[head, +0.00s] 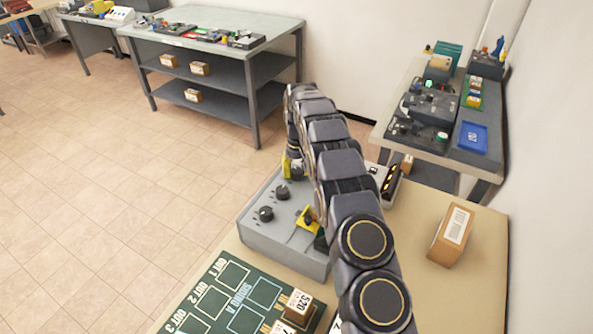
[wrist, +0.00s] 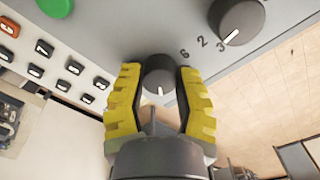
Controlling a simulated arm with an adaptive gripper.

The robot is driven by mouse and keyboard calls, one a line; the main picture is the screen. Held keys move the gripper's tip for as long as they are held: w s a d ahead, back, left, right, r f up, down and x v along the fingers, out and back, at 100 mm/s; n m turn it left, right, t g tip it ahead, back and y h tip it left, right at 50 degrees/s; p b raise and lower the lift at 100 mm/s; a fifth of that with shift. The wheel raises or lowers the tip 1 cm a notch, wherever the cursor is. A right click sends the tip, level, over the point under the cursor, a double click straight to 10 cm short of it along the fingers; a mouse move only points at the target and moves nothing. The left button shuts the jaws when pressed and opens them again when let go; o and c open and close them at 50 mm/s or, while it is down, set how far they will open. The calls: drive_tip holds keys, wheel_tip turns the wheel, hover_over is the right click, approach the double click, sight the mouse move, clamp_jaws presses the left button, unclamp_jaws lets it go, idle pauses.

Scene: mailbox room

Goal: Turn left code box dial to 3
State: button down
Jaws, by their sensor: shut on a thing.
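The grey code box (head: 262,236) stands on the table in front of me, partly hidden under my arm. Two dark dials show on its left part, a farther dial (head: 282,192) and a nearer dial (head: 265,213). In the wrist view my gripper (wrist: 158,80) has its yellow fingers closed on both sides of a dark dial (wrist: 159,74). The white mark of that dial points down towards the palm. Another dial (wrist: 237,19) is at the top right, its white mark pointing near the printed 3. I cannot tell which dial is the left one.
A cardboard box (head: 450,236) stands right of the code box. A dark green sorting board (head: 228,297) lies at the front. Open floor lies left.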

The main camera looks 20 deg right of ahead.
sight(297, 170)
drive_tip(key=shift+f, duration=0.15)
drive_tip(key=c, duration=0.6)
unclamp_jaws()
drive_tip(key=shift+c, duration=0.2)
wheel_tip(297, 170, up, 12)
